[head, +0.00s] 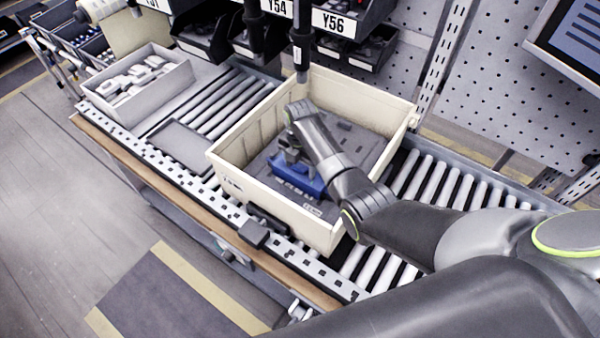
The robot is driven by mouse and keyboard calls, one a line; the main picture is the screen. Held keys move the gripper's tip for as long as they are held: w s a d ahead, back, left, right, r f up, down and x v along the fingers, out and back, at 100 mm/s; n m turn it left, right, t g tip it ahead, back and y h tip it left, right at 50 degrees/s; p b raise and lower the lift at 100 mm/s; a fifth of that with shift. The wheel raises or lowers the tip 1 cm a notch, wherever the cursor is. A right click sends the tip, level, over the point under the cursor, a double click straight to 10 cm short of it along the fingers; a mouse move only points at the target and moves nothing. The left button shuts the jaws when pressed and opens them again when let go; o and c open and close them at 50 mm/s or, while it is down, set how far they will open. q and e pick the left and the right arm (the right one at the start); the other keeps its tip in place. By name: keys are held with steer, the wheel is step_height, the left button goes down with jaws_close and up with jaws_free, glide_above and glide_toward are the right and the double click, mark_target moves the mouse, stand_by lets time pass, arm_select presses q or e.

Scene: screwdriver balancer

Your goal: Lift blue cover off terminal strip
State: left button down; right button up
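The blue cover (298,179) sits low inside a cream crate (228,178), near the crate's front wall. My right gripper (287,160) reaches down into the crate from the right, with its fingers at the back upper edge of the blue cover. The fingers are small and dark here, so I cannot tell whether they are closed on the cover or only beside it. The terminal strip cannot be made out; it may be hidden under the cover. My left gripper is not in view.
The crate stands on a roller conveyor (228,100) with a dark grey insert inside. A grey bin (178,85) of white parts is at the left. A black tool (300,55) hangs over the crate's back edge. Labelled bins line the back.

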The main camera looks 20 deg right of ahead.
mark_target(300, 167)
steer(key=c, duration=1.3)
steer(key=shift+w+r, duration=0.2)
steer(key=shift+r, duration=0.4)
step_height(300, 167, up, 9)
steer(key=b, duration=0.1)
steer(key=shift+s, duration=0.2)
steer(key=shift+r, duration=0.1)
